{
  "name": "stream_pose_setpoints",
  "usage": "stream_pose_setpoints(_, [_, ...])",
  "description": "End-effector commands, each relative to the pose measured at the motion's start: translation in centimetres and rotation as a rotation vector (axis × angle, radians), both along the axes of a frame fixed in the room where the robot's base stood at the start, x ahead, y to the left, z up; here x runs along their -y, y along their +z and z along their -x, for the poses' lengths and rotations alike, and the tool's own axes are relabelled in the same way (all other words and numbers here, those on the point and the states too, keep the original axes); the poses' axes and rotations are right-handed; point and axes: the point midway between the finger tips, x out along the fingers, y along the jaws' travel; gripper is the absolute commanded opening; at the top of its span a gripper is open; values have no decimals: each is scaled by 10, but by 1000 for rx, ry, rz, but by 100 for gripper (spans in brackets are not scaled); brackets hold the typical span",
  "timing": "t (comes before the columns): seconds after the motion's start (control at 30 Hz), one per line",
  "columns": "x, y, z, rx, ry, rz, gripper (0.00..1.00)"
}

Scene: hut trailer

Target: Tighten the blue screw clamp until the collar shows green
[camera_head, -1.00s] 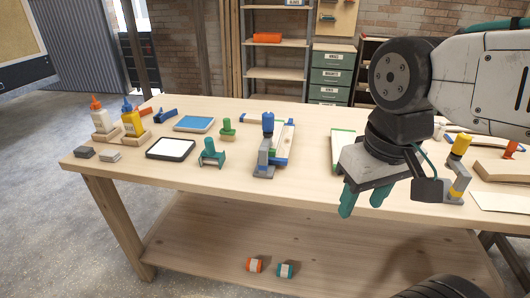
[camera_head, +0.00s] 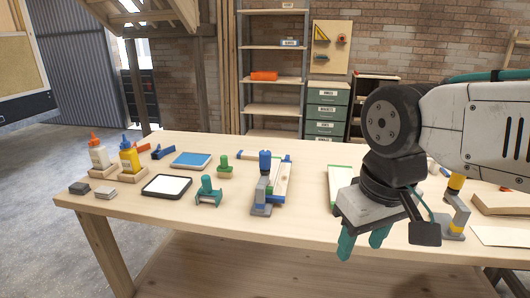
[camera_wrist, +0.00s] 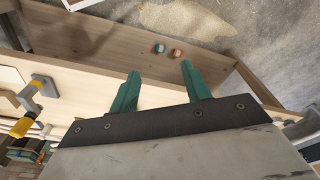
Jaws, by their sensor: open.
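The blue screw clamp stands on the workbench (camera_head: 110,225) in the head view, with a blue knob (camera_head: 265,163) on top and a grey body (camera_head: 261,193) below. The blue clamp does not show there.
A yellow-knobbed clamp (camera_head: 455,200) stands to the right, beyond my gripper. A green tool (camera_head: 209,190), a green stamp-like piece (camera_head: 224,166), a black-framed pad (camera_head: 167,187) and glue bottles (camera_head: 129,155) lie to the left. An orange-and-white roll (camera_wrist: 177,53) rests low down.

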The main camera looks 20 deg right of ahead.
Motion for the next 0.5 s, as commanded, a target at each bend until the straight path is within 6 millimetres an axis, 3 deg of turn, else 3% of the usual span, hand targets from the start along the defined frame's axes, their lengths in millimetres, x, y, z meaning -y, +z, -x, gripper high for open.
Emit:
stream_pose_setpoints(0.17, [0, 9, -13, -5, 59, 7, 55])
stream_pose_setpoints(0.27, [0, 25, -40, -17, 183, 19, 55])
stream_pose_setpoints(0.5, [-2, 64, -149, -47, 653, 58, 55])
